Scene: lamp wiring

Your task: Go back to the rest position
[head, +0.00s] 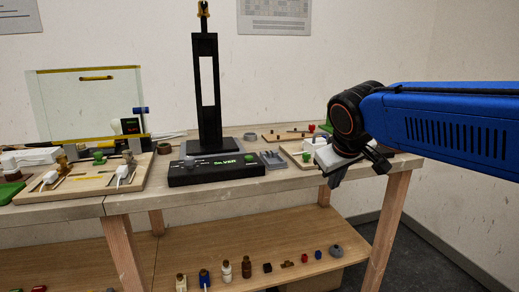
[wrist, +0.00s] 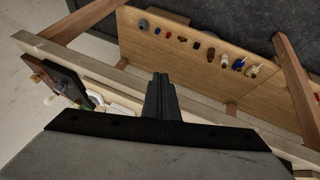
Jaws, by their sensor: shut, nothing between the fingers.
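My gripper (head: 337,176) is at the right end of the workbench in the head view, on the end of my blue arm, over the bench's front edge. In the wrist view my gripper (wrist: 160,77) shows as dark fingers closed together with nothing between them. They point past the bench's front edge toward the lower shelf (wrist: 205,75). The wooden workbench (head: 230,200) carries wooden boards with lamp parts. A black device with a tall slotted column (head: 206,100) stands mid-bench, left of my gripper.
A clear panel (head: 88,105) with yellow edging stands at the left of the bench. A small board (head: 290,135) lies at the back right. The lower shelf (head: 230,262) holds several small bottles and parts. Open floor lies to the right of the bench.

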